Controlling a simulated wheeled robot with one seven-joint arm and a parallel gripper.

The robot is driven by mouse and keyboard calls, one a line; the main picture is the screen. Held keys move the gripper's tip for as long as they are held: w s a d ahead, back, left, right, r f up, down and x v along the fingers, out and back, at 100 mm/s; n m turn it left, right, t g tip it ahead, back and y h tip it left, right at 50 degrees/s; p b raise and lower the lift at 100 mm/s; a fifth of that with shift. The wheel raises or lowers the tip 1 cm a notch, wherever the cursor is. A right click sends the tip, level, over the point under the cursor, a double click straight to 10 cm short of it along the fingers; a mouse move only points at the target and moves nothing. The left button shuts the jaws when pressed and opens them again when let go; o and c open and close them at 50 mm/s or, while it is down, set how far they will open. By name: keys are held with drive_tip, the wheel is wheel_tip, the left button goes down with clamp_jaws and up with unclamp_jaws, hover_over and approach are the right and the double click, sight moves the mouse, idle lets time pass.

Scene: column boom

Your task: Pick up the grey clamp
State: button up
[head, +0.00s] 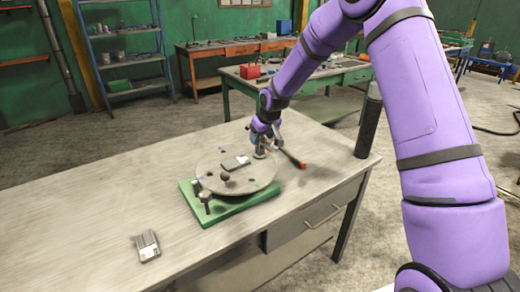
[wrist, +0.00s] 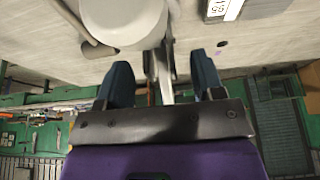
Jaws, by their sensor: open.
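The grey clamp (head: 277,137) stands at the right edge of the round plate in the head view, partly hidden by my gripper. In the wrist view, a narrow grey metal part of the clamp (wrist: 161,72) runs between my fingers. My gripper (head: 262,135) is low over the right side of the plate, right at the clamp. In the wrist view my gripper (wrist: 160,75) is open, with one dark finger on each side of the metal part. I cannot tell whether either finger touches it.
The round grey plate (head: 210,170) sits on a green base (head: 240,207) on the workbench (head: 110,190). A dark rod with a red tip (head: 302,165) is beside the clamp. A grey block (head: 146,246) lies front left.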

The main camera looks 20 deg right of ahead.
sight(260, 142)
drive_tip(key=x, duration=0.3)
drive_tip(key=shift+f, duration=0.35)
drive_tip(key=shift+c, duration=0.4)
drive_tip(key=c, duration=0.9)
drive_tip(key=shift+c, duration=0.2)
drive_tip(key=shift+r, duration=0.1)
drive_tip(key=shift+r, duration=0.5)
drive_tip(key=v, duration=0.2)
drive_tip(key=shift+w+r, duration=0.1)
drive_tip(key=shift+r, duration=0.25)
drive_tip(key=s+d, duration=0.2)
drive_tip(key=s, duration=0.5)
drive_tip(key=s+d+r, duration=0.1)
drive_tip(key=s+d, duration=0.2)
drive_tip(key=s, duration=0.4)
drive_tip(key=shift+s+r, duration=0.15)
drive_tip(key=shift+s, duration=0.1)
